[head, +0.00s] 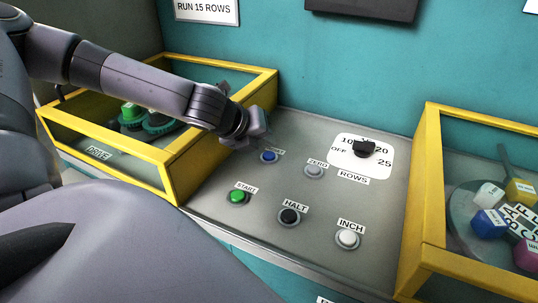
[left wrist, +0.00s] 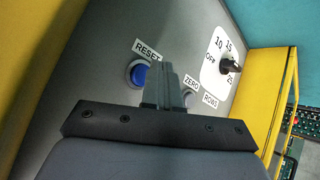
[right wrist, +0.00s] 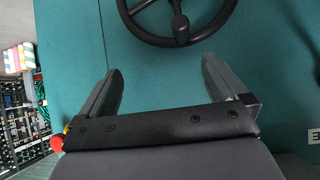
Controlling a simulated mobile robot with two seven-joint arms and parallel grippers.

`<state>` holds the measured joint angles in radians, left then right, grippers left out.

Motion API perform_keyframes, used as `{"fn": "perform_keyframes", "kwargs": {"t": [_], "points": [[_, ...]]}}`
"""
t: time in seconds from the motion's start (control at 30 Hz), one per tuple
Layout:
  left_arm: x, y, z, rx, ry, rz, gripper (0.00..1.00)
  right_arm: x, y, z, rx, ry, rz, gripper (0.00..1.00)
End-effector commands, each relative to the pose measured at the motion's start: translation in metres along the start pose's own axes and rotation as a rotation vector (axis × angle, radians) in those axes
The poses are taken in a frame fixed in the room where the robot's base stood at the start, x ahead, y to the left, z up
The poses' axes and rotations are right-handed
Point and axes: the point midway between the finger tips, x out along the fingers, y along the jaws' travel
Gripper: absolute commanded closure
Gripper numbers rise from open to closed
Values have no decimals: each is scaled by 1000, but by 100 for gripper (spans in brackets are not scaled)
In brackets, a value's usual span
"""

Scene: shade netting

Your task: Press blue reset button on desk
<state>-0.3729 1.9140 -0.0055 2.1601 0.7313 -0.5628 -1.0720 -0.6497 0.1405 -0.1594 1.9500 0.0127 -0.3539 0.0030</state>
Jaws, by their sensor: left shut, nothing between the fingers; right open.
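The blue reset button (head: 268,157) sits on the grey desk panel (head: 215,200), just below the end of my left arm in the head view. In the left wrist view the blue button (left wrist: 138,74) shows beside the RESET label, just left of my fingers. My left gripper (left wrist: 165,80) is shut and empty, its fingers pointing toward the panel. In the head view the left gripper (head: 258,140) is close to the button and partly hides its label; I cannot tell whether it touches. My right gripper (right wrist: 160,75) is open and empty, facing a teal surface.
Near the blue button are a ZERO button (head: 314,171), a green START button (head: 238,196), a black HALT button (head: 290,215), a white INCH button (head: 347,238) and a black ROWS dial (head: 364,149). Yellow-framed boxes (head: 432,190) flank the panel. A black handwheel (right wrist: 180,25) is ahead of the right gripper.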

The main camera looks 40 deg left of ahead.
Motion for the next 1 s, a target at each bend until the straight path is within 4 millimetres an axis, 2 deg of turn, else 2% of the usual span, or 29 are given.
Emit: {"fn": "perform_keyframes", "kwargs": {"t": [1.0], "points": [[6,5,-5,0,0,0,100,5,0,6,1,0,0,1]]}}
